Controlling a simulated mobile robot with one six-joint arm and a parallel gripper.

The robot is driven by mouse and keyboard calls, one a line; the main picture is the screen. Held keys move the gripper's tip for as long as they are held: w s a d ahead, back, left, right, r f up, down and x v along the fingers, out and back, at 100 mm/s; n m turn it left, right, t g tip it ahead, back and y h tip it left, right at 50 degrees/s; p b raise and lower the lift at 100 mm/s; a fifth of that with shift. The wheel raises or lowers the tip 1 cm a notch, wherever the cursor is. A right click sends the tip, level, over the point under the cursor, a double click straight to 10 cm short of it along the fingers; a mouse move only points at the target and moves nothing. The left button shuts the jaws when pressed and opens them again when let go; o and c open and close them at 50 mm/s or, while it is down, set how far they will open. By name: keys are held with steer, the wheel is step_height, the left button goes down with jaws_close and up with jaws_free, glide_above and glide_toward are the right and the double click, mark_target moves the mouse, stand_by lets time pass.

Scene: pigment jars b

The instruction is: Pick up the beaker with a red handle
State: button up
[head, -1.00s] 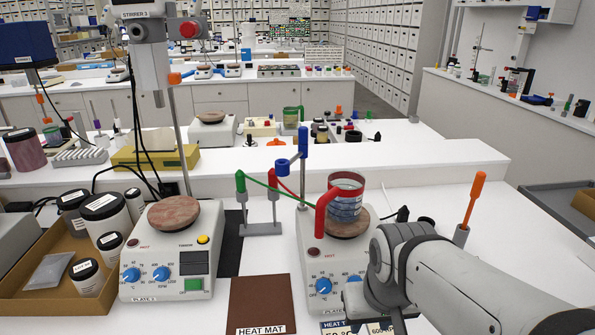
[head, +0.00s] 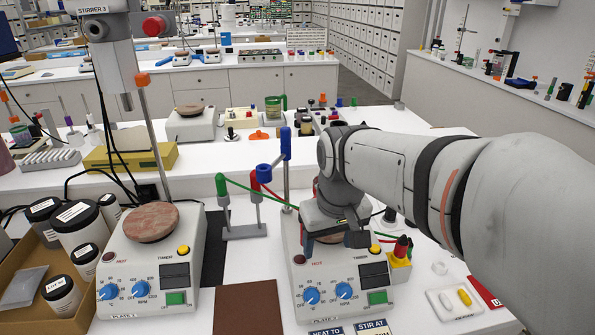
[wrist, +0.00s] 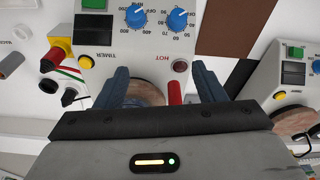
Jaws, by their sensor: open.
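The beaker with a red handle is mostly hidden behind my gripper in the head view. In the wrist view its red handle (wrist: 175,93) shows between the fingers, nearer the right one, and the rest is covered by the gripper body. My gripper (head: 334,238) is open over the round top of the right hotplate (head: 345,290). The wrist view shows the two blue-grey fingers of my gripper (wrist: 163,84) spread apart, with part of the brown round plate (wrist: 145,94) between them. I cannot tell whether either finger touches the beaker.
A second hotplate (head: 150,270) with an empty round top stands to the left. A plug box (head: 400,268) and a white tray (head: 455,303) lie right. A brown heat mat (head: 247,308) lies between the hotplates.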

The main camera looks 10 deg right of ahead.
steer(key=w+r+p, duration=0.1)
steer(key=w+r, duration=0.1)
steer(key=w, duration=0.1)
steer(key=w+r+n+p, duration=0.1)
steer(key=w+r, duration=0.2)
steer(key=w, duration=0.1)
steer(key=w+r+n, duration=0.1)
steer(key=w+r, duration=0.2)
steer(key=w, duration=0.1)
steer(key=shift+w+a+g+p, duration=0.1)
steer(key=shift+a+g+p, duration=0.1)
steer(key=shift+g+p, duration=0.2)
steer(key=shift+n, duration=0.3)
steer(key=f, duration=0.2)
steer(key=f+p, duration=0.1)
steer(key=f, duration=0.4)
steer(key=shift+w+d+f, duration=0.15)
steer(key=shift+w+f, duration=0.2)
steer(key=shift+w, duration=0.05)
steer(key=shift+c, duration=0.4)
jaws_close()
